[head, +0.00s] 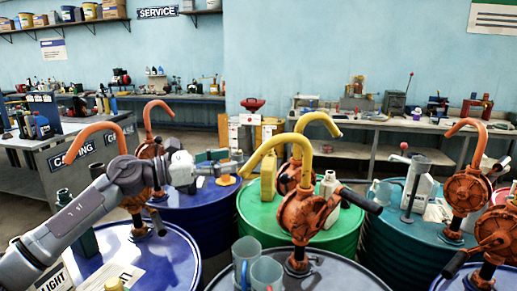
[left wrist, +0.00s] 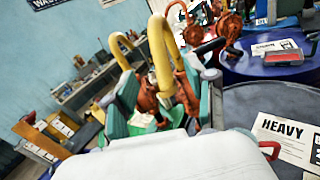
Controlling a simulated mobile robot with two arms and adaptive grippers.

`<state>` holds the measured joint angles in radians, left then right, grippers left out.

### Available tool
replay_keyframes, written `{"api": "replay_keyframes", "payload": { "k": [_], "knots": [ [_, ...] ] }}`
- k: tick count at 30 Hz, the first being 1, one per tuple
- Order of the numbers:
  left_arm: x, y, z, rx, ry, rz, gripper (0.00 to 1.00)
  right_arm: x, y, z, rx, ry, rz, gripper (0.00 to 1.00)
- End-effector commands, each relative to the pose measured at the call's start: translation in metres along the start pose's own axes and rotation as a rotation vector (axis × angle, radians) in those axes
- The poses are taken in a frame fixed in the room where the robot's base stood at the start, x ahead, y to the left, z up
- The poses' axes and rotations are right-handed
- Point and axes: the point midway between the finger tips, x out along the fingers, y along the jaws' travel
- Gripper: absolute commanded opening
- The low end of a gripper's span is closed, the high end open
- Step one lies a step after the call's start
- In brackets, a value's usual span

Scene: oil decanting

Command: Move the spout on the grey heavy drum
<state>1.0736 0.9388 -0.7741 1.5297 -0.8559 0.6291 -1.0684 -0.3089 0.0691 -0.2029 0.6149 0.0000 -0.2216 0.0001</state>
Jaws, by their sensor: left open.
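The front middle drum, dark grey-blue in the head view (head: 345,277), shows grey in the left wrist view (left wrist: 262,98) with a HEAVY label (left wrist: 283,133). An orange pump (head: 304,215) stands on it. Its yellow spout (head: 270,151) arches to the left, with its free end low beside my left gripper (head: 234,169). In the left wrist view, my open left gripper (left wrist: 166,100) has a finger on either side, with the yellow spout (left wrist: 160,58) showing between them. Whether a finger touches the spout cannot be told. My right gripper is not in view.
A green drum (head: 252,213) behind carries another pump with a yellow spout (head: 325,119), close behind the first. Blue jugs (head: 267,273) stand at the front drum's left. Blue drums (head: 150,262) lie left; a teal drum (head: 392,244) with bottles lies right. Benches line the wall.

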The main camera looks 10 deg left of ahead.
Motion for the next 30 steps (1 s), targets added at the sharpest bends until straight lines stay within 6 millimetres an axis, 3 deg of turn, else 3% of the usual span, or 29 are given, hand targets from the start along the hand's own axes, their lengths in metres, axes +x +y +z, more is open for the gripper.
{"api": "replay_keyframes", "payload": {
  "k": [1, 6, 12, 25, 26, 30],
  "knots": [
    [0.013, 0.000, 0.007, -0.001, -0.003, -0.003, 0.56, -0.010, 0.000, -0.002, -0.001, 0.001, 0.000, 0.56],
    [0.048, 0.000, 0.005, -0.002, -0.002, -0.003, 0.56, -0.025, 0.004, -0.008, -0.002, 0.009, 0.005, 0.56],
    [0.076, 0.000, 0.003, -0.002, -0.001, -0.001, 0.56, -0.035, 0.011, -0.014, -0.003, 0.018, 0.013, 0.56],
    [0.087, 0.000, 0.000, 0.000, 0.000, 0.001, 0.56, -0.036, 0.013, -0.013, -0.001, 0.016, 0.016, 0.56],
    [0.087, 0.000, 0.000, 0.000, 0.000, 0.000, 0.54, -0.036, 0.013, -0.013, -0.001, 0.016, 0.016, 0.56],
    [0.087, 0.000, 0.000, 0.000, 0.000, 0.000, 0.31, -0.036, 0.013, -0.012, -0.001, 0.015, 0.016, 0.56]
  ]
}}
